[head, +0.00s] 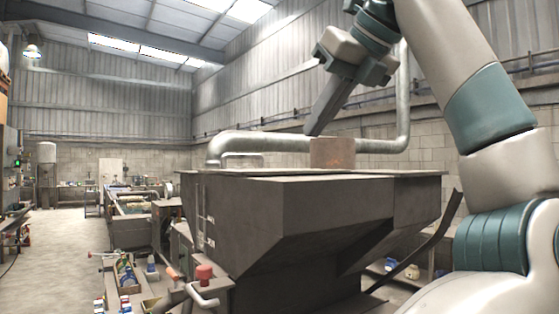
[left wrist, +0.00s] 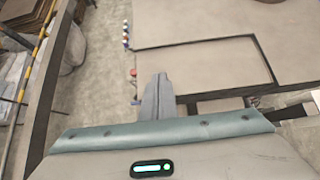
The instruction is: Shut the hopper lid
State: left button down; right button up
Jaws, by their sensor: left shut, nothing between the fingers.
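The hopper (head: 300,215) is a large dark grey metal bin with sloping lower sides, in the middle of the head view. Its top is seen almost edge-on there, and no panel stands upright from it. In the left wrist view, a flat brownish panel (left wrist: 205,68), which looks like the lid, is bordered by dark lines or gaps. I cannot tell whether it lies flush. My left gripper (head: 314,128) is shut and empty, pointing down and left above the hopper top. Its fingers also show in the left wrist view (left wrist: 157,84), overlapping the panel's near left corner. My right gripper is not in view.
A red knob (head: 204,273) and pale bent handle (head: 202,298) are at the hopper's front left. Open floor (head: 55,245) lies at the left.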

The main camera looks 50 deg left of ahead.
pick_arm(q)
jog(key=p+x, duration=0.2)
jog(key=x, duration=0.7)
jog(key=shift+a+f+p, duration=0.2)
jog(key=shift+a+p, duration=0.1)
jog(key=shift+a, duration=0.05)
jog(key=a+p, duration=0.1)
jog(key=a, duration=0.2)
jog(key=shift+w+a+p, duration=0.1)
jog(key=shift+w+p, duration=0.05)
jog(key=shift+p, duration=0.25)
jog(key=shift+a+f, duration=0.1)
jog(key=shift+a, duration=0.35)
